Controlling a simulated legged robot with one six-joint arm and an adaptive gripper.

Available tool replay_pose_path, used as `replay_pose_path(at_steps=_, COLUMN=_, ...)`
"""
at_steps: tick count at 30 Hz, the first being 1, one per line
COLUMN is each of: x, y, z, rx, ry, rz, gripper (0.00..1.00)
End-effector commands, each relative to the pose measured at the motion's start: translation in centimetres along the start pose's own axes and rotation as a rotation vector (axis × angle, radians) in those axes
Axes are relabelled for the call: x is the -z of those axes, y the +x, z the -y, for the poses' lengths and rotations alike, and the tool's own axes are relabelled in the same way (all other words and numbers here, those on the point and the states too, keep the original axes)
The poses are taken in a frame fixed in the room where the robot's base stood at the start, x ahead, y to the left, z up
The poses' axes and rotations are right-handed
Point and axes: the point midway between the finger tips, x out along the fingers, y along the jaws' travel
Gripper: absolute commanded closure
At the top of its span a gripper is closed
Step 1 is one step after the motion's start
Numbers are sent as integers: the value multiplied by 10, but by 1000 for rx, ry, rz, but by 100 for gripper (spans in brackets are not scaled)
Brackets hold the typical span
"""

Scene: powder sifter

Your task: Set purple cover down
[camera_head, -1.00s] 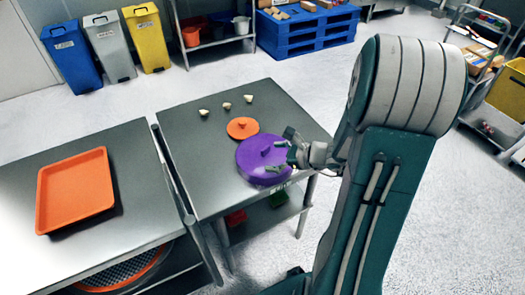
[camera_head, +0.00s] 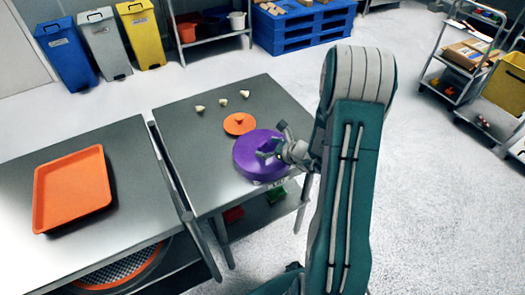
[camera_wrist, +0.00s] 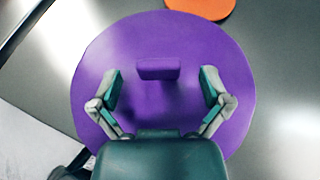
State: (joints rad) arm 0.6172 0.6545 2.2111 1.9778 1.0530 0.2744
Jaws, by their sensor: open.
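The purple cover (camera_head: 250,163) is a round disc lying on the right steel table, near its front right edge. It also fills the middle of the wrist view (camera_wrist: 170,55), with its raised purple handle (camera_wrist: 158,69) near the centre. My gripper (camera_head: 274,143) is above the cover, and in the wrist view its fingers (camera_wrist: 160,88) are spread wide on both sides of the handle's line. The handle stands just beyond the fingers, apart from both, and nothing is held.
A smaller orange lid (camera_head: 240,124) lies behind the cover. Several small pale pieces (camera_head: 222,101) sit further back. An orange tray (camera_head: 72,188) lies on the left table, across a narrow gap. A trolley (camera_head: 468,68) stands at the right. Floor right of my arm is clear.

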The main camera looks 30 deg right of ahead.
Motion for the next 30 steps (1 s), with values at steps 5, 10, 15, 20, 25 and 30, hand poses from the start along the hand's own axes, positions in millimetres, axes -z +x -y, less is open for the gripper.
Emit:
replay_pose_path(at_steps=5, x=0, y=17, z=-1, rx=-2, ry=-1, rz=0, gripper=3)
replay_pose_path(at_steps=10, x=0, y=17, z=0, rx=0, ry=-1, rz=0, gripper=3)
replay_pose_path(at_steps=15, x=0, y=17, z=-1, rx=0, ry=-1, rz=0, gripper=56)
replay_pose_path(at_steps=20, x=0, y=17, z=0, rx=0, ry=0, rz=0, gripper=94)
replay_pose_path(at_steps=25, x=0, y=17, z=-1, rx=-1, ry=0, rz=-1, gripper=100)
replay_pose_path(at_steps=30, x=-2, y=16, z=0, rx=-1, ry=-1, rz=-1, gripper=100)
